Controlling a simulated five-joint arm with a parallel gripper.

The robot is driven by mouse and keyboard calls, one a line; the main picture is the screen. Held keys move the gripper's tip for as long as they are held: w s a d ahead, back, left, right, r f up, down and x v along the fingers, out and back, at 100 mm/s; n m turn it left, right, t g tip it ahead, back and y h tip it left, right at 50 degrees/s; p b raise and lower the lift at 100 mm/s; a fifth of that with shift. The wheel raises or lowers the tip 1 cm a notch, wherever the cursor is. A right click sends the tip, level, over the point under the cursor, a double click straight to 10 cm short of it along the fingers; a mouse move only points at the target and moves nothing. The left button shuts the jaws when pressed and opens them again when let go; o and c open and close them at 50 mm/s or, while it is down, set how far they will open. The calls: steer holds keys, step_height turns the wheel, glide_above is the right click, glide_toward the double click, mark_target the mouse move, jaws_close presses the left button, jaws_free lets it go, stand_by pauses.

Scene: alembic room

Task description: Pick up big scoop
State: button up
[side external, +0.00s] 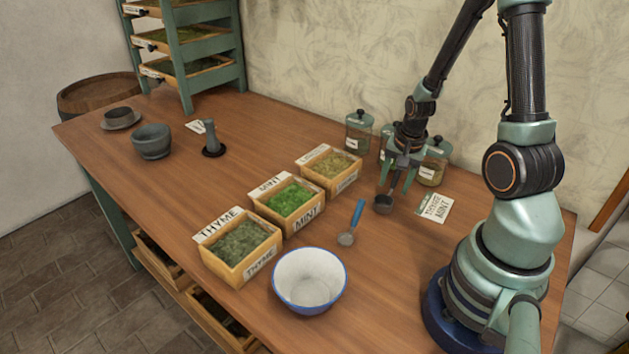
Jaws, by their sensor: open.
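A dark grey round scoop bowl (383,204), which looks like the big scoop, sits on the wooden table right of the herb boxes. My gripper (402,185) points down just behind and above it, with its fingers apart. The scoop's handle is hidden or lost among the fingers, so I cannot tell whether they touch it. A smaller scoop with a blue handle (357,213) and a grey bowl (346,239) lies to the left, apart from my gripper.
Boxes of thyme (240,245), mint (288,201) and a third herb (329,168) stand left. A white bowl with a blue rim (309,281) is in front. Glass jars (359,131) stand behind my gripper. A label card (435,207) lies right.

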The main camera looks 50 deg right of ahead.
steer(key=shift+f, duration=0.25)
jaws_close()
stand_by(1.4)
